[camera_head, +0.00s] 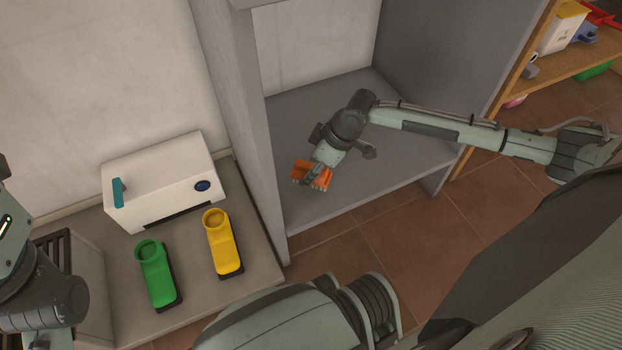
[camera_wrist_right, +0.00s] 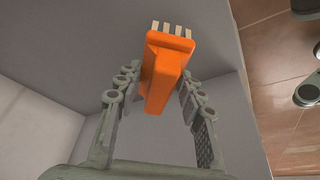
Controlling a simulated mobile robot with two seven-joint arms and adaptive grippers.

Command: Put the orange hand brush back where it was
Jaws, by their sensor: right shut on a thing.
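The orange hand brush (camera_head: 299,170) is inside the grey open cabinet, at the left part of its lower shelf (camera_head: 400,160). My right gripper (camera_head: 316,174) is shut on it. In the right wrist view the brush (camera_wrist_right: 167,65) stands out between the two fingers of the gripper (camera_wrist_right: 155,95), with its pale bristle tufts at the far end. I cannot tell whether the brush touches the shelf. My left arm shows at the left edge of the head view, but its gripper is out of frame.
The cabinet's left side wall (camera_head: 235,110) stands close to the brush. Left of it, a low bench (camera_head: 200,290) holds a white box-shaped device (camera_head: 160,180), a green holder (camera_head: 155,270) and a yellow holder (camera_head: 222,240). A wooden shelf (camera_head: 565,65) with several items stands at the right.

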